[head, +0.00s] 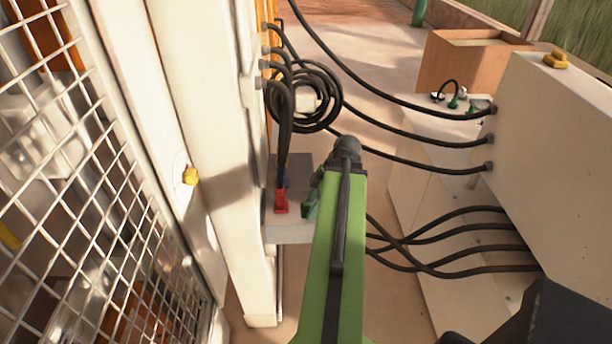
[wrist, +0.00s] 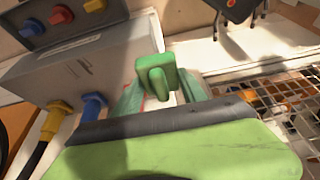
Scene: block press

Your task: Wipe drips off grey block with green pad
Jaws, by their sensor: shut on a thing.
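The grey block (wrist: 75,75) stands at the upper left of the wrist view, with a yellow plug (wrist: 55,118) and a blue plug (wrist: 93,105) in its near side. In the head view the block (head: 300,160) is partly hidden by cables and my arm. My gripper (wrist: 160,92) is shut on a small green piece with a raised grip, which looks like the green pad (wrist: 157,72). It is close beside the block's right end; I cannot tell whether they touch. My gripper also shows in the head view (head: 312,205), mostly hidden by my arm.
A red plug (head: 281,202) with black cable stands left of my gripper. A coiled black cable (head: 305,95) hangs behind. A pale cabinet (head: 555,150) with several cables is at the right. Wire mesh (head: 90,180) and a white post (head: 190,120) close off the left.

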